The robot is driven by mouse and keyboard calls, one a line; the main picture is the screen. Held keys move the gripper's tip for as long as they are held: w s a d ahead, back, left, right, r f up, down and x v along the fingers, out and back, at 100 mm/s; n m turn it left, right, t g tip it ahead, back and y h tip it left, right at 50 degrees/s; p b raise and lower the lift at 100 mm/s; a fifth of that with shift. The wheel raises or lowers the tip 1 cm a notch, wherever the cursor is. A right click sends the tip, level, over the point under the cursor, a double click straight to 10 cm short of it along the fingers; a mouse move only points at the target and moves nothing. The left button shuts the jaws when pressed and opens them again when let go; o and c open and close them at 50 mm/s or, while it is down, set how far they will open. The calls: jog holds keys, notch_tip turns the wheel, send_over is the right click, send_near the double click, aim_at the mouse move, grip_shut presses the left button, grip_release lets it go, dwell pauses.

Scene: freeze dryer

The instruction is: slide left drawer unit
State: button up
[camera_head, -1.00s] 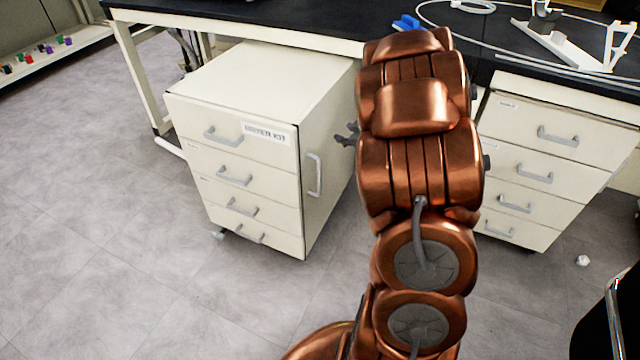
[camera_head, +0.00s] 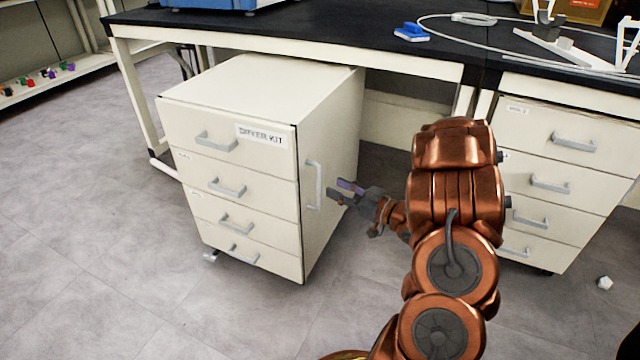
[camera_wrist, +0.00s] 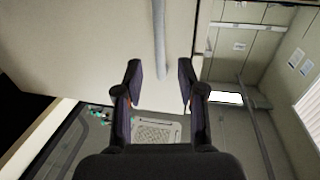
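The left drawer unit (camera_head: 240,215) is a cream cabinet with several grey-handled drawers and a "DRYER KIT" label. It stands partly out from under the black bench. A vertical grey side handle (camera_head: 314,186) is on its right side panel. My gripper (camera_head: 340,190) is just right of that handle, its fingers pointing toward it. In the wrist view the two dark fingers (camera_wrist: 159,85) are spread apart with nothing between them. The handle (camera_wrist: 160,40) shows beyond the fingertips as a grey bar, roughly centred between them. I see no clear contact.
The black bench (camera_head: 290,33) runs across the back. Another drawer unit (camera_head: 560,180) stands under it on the right. Between the units is an open gap under the bench (camera_head: 390,125). The grey floor (camera_head: 90,260) at left is clear.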

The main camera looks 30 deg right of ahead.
aim_at(319, 180)
jog(key=shift+b+x, duration=1.15)
jog(key=shift+x, duration=2.25)
grip_shut()
